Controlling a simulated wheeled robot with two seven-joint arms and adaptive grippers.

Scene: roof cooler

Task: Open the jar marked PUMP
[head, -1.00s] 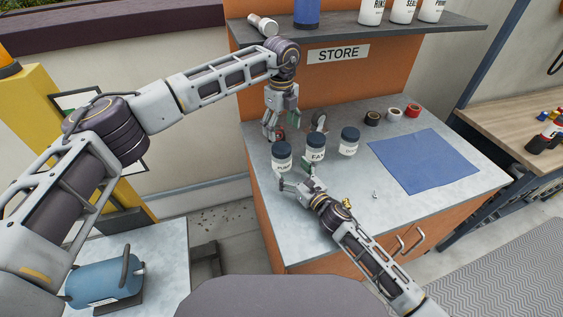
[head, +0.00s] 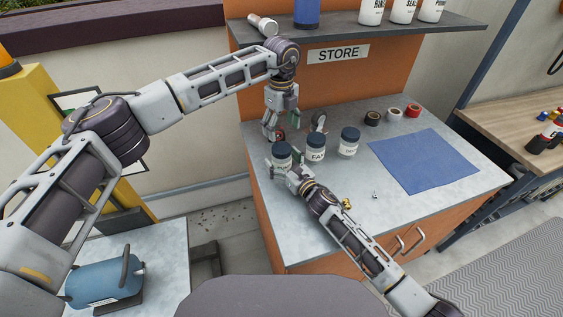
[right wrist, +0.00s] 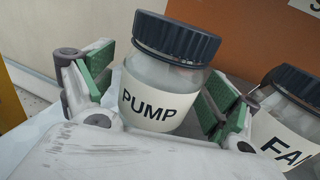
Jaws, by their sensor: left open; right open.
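The jar marked PUMP (head: 282,149) stands upright on the grey counter, leftmost of three jars. In the right wrist view it is a clear jar with a white label (right wrist: 150,103) and a dark ribbed lid (right wrist: 177,37), which is on. My right gripper (head: 283,165) is open, its green-padded fingers on either side of the jar's body. I cannot tell whether either pad touches it. My left gripper (head: 273,127) is open and empty, pointing down just behind and left of the PUMP jar.
The FAN jar (head: 316,148) stands close to the right, beside a third jar (head: 349,142). Casters (head: 318,122) sit behind. Tape rolls (head: 394,114) and a blue mat (head: 424,160) lie further right. A shelf (head: 350,38) overhangs the back. The front counter holds small metal bits.

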